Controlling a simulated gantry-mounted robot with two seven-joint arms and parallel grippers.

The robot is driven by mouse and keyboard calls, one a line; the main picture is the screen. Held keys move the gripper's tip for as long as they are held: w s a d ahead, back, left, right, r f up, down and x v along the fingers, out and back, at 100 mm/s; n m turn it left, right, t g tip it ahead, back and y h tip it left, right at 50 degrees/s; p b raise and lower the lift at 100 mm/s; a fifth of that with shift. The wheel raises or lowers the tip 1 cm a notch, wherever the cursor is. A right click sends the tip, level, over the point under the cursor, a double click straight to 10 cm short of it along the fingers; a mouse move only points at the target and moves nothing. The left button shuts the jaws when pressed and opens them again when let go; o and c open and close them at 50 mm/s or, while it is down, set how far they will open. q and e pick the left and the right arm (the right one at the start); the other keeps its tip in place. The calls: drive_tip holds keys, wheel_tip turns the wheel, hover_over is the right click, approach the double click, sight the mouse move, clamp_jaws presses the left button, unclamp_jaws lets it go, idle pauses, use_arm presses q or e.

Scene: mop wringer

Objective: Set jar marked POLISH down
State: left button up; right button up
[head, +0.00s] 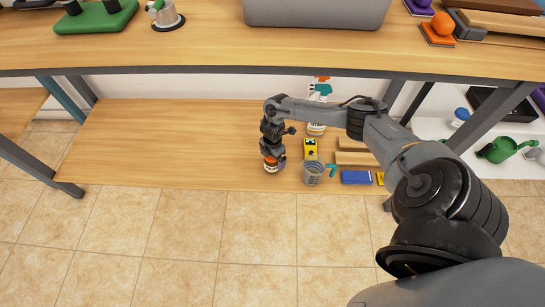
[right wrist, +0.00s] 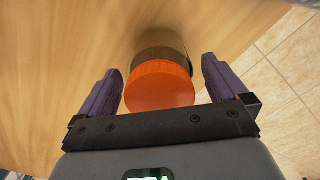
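A jar with an orange lid (head: 271,162) is at the front edge of the lower wooden shelf (head: 170,140) in the head view. Its marking is too small to read. My right gripper (head: 273,158) is right above it, pointing down. In the right wrist view the orange lid (right wrist: 160,87) lies between the two purple fingers of my right gripper (right wrist: 162,80). The fingers stand wider than the lid, with a visible gap on the right side, so the gripper looks open around it. The jar's base is mostly hidden. My left gripper is not in view.
The shelf's left part is clear.

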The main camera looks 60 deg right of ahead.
drive_tip(key=shift+r, duration=0.1)
drive_tip(key=shift+r+p, duration=0.45)
drive_tip(key=shift+r, duration=0.15)
drive_tip(key=r+p, duration=0.1)
drive_tip(key=a+r+p, duration=0.1)
drive_tip(key=r, duration=0.1)
drive_tip(key=shift+w+r+p, duration=0.1)
drive_tip(key=shift+r+p, duration=0.2)
drive_tip(key=shift+n+t, duration=0.6)
drive_tip(key=shift+t, duration=0.3)
drive_tip(key=a+f, duration=0.1)
drive_tip(key=a, duration=0.3)
drive_tip(key=w+a+f, duration=0.1)
drive_tip(key=a, duration=0.2)
drive_tip(key=a+f, duration=0.1)
drive_tip(key=a, duration=0.3)
drive_tip(key=shift+w+a, duration=0.3)
drive_tip(key=shift+w, duration=0.05)
drive_tip(key=a+r+m+t+y, duration=0.1)
drive_tip(key=a+t, duration=0.1)
drive_tip(key=a, duration=1.2)
drive_tip(key=s+a+r+m+t, duration=0.2)
drive_tip(key=s+a+r+m, duration=0.2)
drive_tip(key=a+r, duration=0.3)
drive_tip(key=s+d+r+m+g, duration=0.2)
drive_tip(key=s+d+r+m, duration=0.1)
drive_tip(key=s+r+m, duration=0.5)
drive_tip(key=s, duration=0.3)
drive_tip(key=shift+s+r+h, duration=0.25)
drive_tip(key=shift+h, duration=0.15)
